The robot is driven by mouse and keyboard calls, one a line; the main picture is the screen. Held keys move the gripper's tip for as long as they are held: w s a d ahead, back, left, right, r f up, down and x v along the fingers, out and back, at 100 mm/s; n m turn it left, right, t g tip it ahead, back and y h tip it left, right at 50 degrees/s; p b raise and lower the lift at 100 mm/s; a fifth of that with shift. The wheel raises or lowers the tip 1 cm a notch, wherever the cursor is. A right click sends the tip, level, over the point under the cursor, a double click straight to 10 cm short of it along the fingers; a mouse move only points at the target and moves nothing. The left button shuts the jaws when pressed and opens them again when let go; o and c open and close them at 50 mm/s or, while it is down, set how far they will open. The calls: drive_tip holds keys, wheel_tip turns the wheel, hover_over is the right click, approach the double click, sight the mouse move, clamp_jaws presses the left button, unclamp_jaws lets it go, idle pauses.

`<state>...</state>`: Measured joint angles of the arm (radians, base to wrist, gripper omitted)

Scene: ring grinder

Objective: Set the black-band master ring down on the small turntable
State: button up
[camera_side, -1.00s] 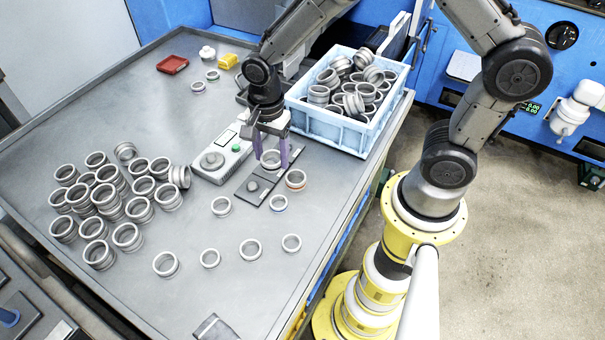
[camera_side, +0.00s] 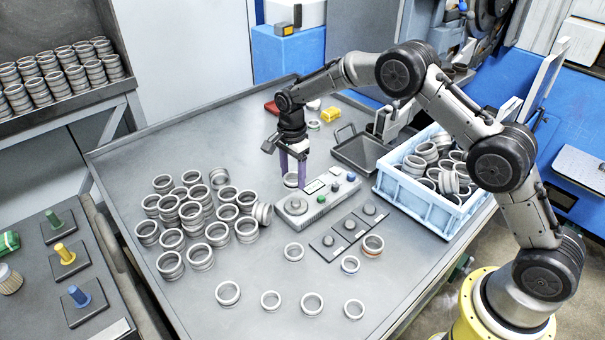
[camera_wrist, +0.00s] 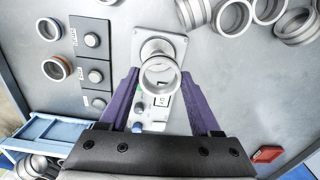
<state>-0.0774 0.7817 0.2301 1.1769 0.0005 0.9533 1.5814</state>
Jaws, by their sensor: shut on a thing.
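My gripper (camera_side: 293,182) has two purple fingers closed on a metal ring (camera_side: 290,180). I cannot make out a black band on the ring at this size. The small turntable (camera_side: 296,207) is a round grey disc at the left end of a light grey instrument box. The ring is just above the turntable's back side, and its open top shows. In the wrist view my gripper (camera_wrist: 160,73) holds the ring (camera_wrist: 146,82) between its fingertips, overlapping the turntable (camera_wrist: 155,47). The ring appears offset from the disc's centre, and I cannot tell whether it touches.
Dark plates with knobs (camera_side: 349,225) stand right of the box. Rings with orange (camera_side: 373,245) and blue (camera_side: 350,266) bands lie in front. A ring pile (camera_side: 190,215) is at left. A blue crate (camera_side: 415,200) of rings and a dark tray (camera_side: 358,150) stand at right.

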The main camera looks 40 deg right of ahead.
sight(296, 202)
drive_tip(key=shift+s+d+f, duration=0.1)
drive_tip(key=shift+d+f, duration=0.05)
drive_tip(key=shift+f, duration=0.6)
drive_tip(key=shift+s+d+f, duration=0.1)
drive_tip(key=shift+d+f, duration=0.05)
drive_tip(key=shift+f, duration=2.9)
drive_tip(key=o, duration=1.5)
drive_tip(key=shift+o, duration=0.2)
wheel_tip(296, 202, up, 14)
drive_tip(key=shift+f, duration=0.1)
